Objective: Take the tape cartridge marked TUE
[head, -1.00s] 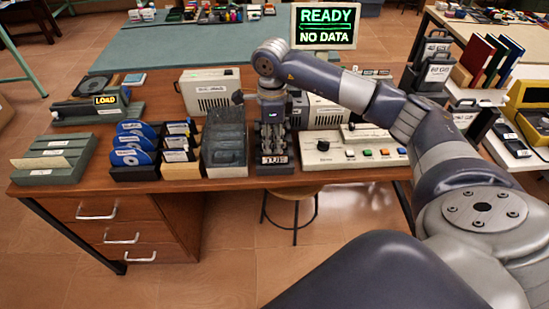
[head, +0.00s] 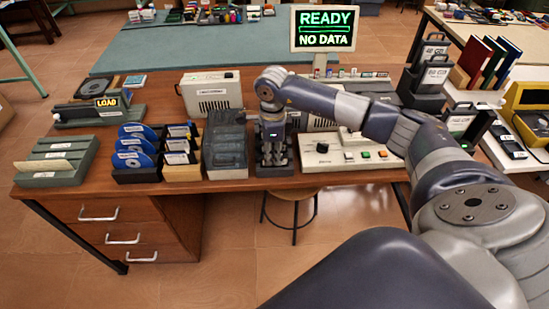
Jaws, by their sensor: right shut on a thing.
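My right gripper (head: 273,146) points down at the front edge of the wooden desk, between the grey ribbed rack and the beige button console. It is shut on a dark, blocky thing (head: 274,171), which I take to be the tape cartridge; its TUE label is not readable now. The fingers hide much of it, and I cannot tell whether it touches the desk or a holder. My left gripper is not in view.
The grey ribbed rack (head: 226,158) stands close left of the gripper, and the button console (head: 335,158) close right. Beige boxes (head: 211,91) stand behind. Disc racks (head: 135,172) and a grey tray (head: 55,176) are further left. A sign (head: 324,28) reads READY, NO DATA.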

